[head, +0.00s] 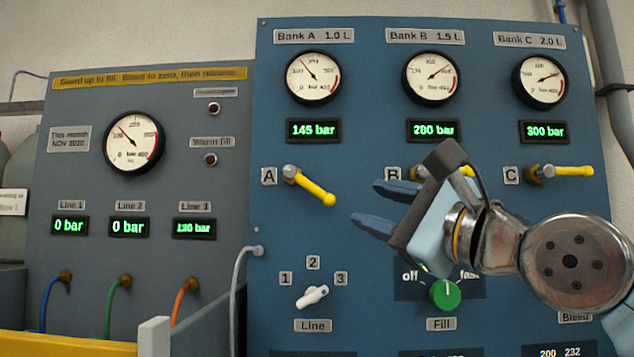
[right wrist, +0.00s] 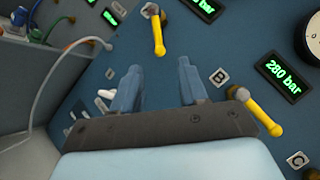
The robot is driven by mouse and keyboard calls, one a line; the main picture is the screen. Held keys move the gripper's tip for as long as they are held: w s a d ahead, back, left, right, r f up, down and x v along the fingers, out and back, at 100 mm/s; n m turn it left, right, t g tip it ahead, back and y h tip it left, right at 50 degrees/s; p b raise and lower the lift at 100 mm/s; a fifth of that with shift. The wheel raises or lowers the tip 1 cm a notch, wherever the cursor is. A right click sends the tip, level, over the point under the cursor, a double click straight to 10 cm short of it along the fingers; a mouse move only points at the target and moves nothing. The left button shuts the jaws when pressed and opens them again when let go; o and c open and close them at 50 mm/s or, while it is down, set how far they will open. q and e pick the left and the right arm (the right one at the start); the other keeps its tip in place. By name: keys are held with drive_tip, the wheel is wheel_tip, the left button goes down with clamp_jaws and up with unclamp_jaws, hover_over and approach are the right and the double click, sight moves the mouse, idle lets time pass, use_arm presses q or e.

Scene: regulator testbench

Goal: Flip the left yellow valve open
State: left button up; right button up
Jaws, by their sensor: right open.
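The left yellow valve (head: 314,187), beside the label A, is a yellow lever on a brass fitting on the blue panel. Its lever slants down to the right in the head view. It also shows at the top of the right wrist view (right wrist: 158,34), ahead of the fingers. My right gripper (head: 371,206) is open and empty, to the right of valve A and in front of the panel near label B. Its blue fingers point left and stand apart from the lever. In the right wrist view the two fingertips (right wrist: 160,68) are spread. My left gripper is not in view.
Valve B (right wrist: 262,115) is close beside the right gripper, partly hidden by it in the head view. Valve C (head: 560,171) is farther right, lever level. Below are a white line selector (head: 312,296) and a green fill knob (head: 445,294). A grey hose (head: 238,290) runs along the panel's left edge.

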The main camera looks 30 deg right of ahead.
sight(324, 194)
drive_tip(key=p+x, duration=0.1)
drive_tip(key=x, duration=0.5)
drive_tip(key=p+x, duration=0.2)
drive_tip(key=x, duration=0.4)
drive_tip(key=shift+w+d+f, duration=0.1)
drive_tip(key=shift+w+f, duration=0.05)
drive_tip(key=shift+w, duration=0.15)
drive_tip(key=shift+w+p, duration=0.3)
drive_tip(key=shift+w, duration=0.15)
clamp_jaws()
